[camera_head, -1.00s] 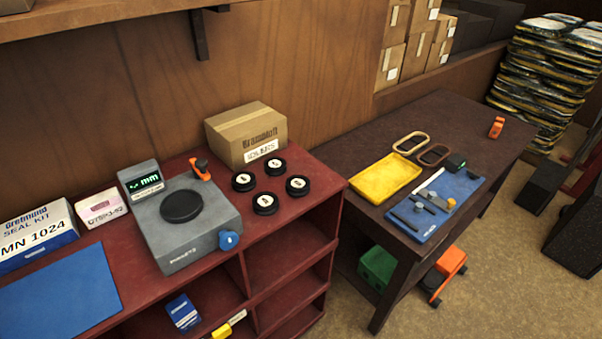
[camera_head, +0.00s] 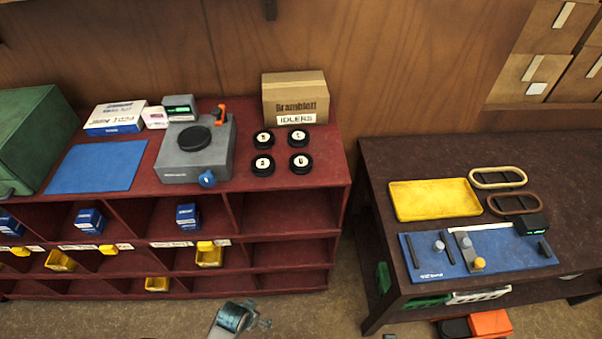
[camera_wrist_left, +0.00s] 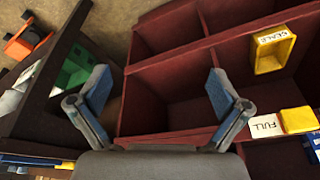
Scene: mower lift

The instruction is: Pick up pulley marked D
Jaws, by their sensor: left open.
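Several black round pulleys with white lettered caps stand in a square on the red shelf unit's top. The front right pulley (camera_head: 300,162) has a cap that looks like D, but the letter is too small to be sure. The back right (camera_head: 298,137), back left (camera_head: 263,138) and front left (camera_head: 262,164) pulleys have caps that are hard to read. My left gripper (camera_head: 262,322) is low at the bottom edge, in front of the shelf unit and well below the pulleys. In the left wrist view its fingers (camera_wrist_left: 160,100) are spread, with nothing between them. My right gripper is not in view.
The grey gauge block (camera_head: 195,155) with a blue knob stands left of the pulleys. A cardboard IDLERS box (camera_head: 295,97) stands behind them. A dark table (camera_head: 375,165) with a yellow tray (camera_head: 435,200) is on the right, across a gap. The shelf top beside the pulleys is clear.

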